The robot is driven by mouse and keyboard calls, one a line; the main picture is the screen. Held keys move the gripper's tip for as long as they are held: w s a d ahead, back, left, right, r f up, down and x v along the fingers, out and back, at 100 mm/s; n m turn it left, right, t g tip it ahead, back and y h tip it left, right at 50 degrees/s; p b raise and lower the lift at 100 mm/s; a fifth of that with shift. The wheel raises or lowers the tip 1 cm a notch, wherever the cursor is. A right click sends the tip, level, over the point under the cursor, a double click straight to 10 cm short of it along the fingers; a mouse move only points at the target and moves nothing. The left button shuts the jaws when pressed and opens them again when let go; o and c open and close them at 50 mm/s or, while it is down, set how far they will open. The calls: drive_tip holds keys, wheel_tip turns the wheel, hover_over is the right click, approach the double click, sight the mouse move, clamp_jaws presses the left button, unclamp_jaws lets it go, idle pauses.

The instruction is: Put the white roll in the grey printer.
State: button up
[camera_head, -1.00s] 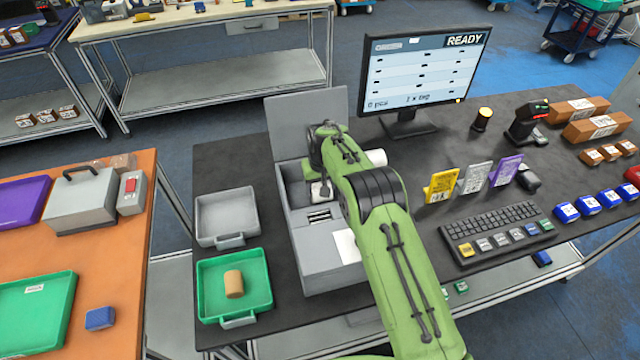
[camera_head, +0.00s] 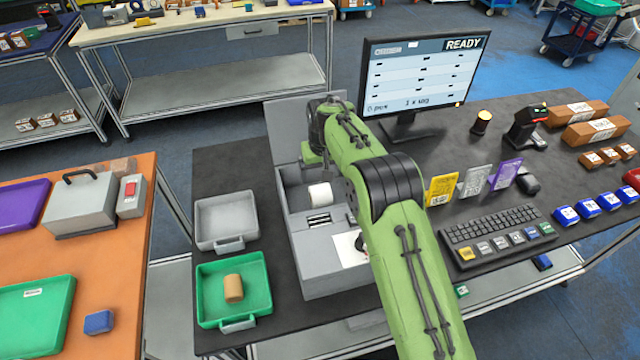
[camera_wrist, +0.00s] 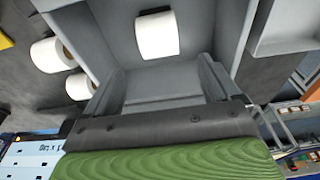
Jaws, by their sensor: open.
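The grey printer (camera_head: 318,270) stands on the dark table with its lid (camera_head: 290,118) raised. A white roll (camera_head: 320,196) lies inside its open compartment, and it also shows in the wrist view (camera_wrist: 157,37). My gripper (camera_head: 313,157) is open and empty, above and behind this roll and apart from it. My arm partly covers the printer's right side. In the wrist view, two more white rolls stand outside the printer, one (camera_wrist: 52,53) and another (camera_wrist: 80,86); my arm hides them in the head view.
A monitor (camera_head: 420,75) reading READY stands behind the printer. Upright cards (camera_head: 441,190) and a keyboard (camera_head: 505,228) are to the right.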

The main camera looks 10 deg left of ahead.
sight(322, 193)
drive_tip(key=shift+s+d+r, duration=0.1)
drive_tip(key=shift+s+r, duration=0.05)
drive_tip(key=shift+r, duration=0.8)
drive_tip(key=shift+s+r, duration=0.15)
drive_tip(key=shift+r, duration=0.75)
drive_tip(key=s+d+r+m+t, duration=0.1)
drive_tip(key=s+d+r, duration=0.5)
drive_tip(key=d+r, duration=0.25)
drive_tip(key=s+d+r+m+t, duration=0.1)
drive_tip(key=s+d+r, duration=0.4)
drive_tip(key=d+r, duration=0.3)
drive_tip(key=s+d+f+m+t, duration=0.1)
drive_tip(key=s+d, duration=0.3)
drive_tip(key=s, duration=0.8)
drive_tip(key=s+d+m, duration=0.2)
drive_tip(key=s+d, duration=0.3)
drive_tip(key=s, duration=0.7)
drive_tip(key=shift+f+t+h, duration=0.35)
drive_tip(key=shift+t+h, duration=0.05)
drive_tip(key=shift+d, duration=0.1)
